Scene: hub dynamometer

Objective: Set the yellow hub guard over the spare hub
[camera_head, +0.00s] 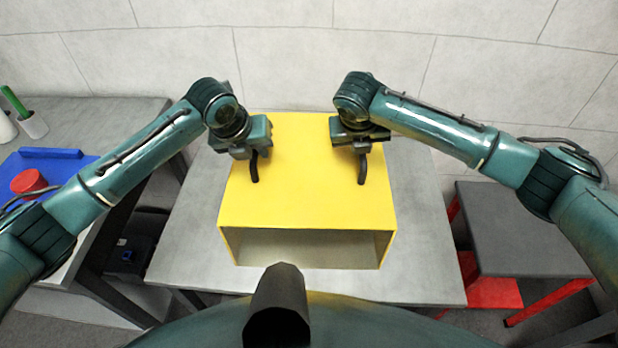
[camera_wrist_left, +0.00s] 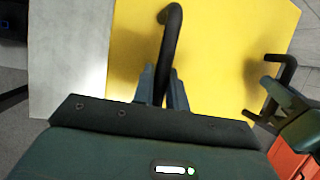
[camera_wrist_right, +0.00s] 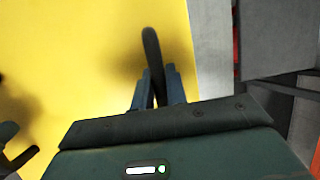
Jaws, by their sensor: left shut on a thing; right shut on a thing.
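The yellow hub guard (camera_head: 305,190) is a box with an open front, at the middle of the grey table (camera_head: 425,265). Two dark curved handles stand on its top. My left gripper (camera_head: 251,154) is shut on the left handle (camera_wrist_left: 171,35). My right gripper (camera_head: 361,147) is shut on the right handle (camera_wrist_right: 151,45). The guard looks about level; I cannot tell whether it rests on the table or hangs just above it. I see no spare hub; the guard hides the table behind and under it, and the visible part of its inside looks bare.
At the left, a bench holds a blue tray (camera_head: 75,166), a red round thing (camera_head: 29,181) and a cup (camera_head: 34,125) with a green stick. At the right stands a dark-topped stand (camera_head: 520,235) with red legs. A wall (camera_head: 290,60) closes the back.

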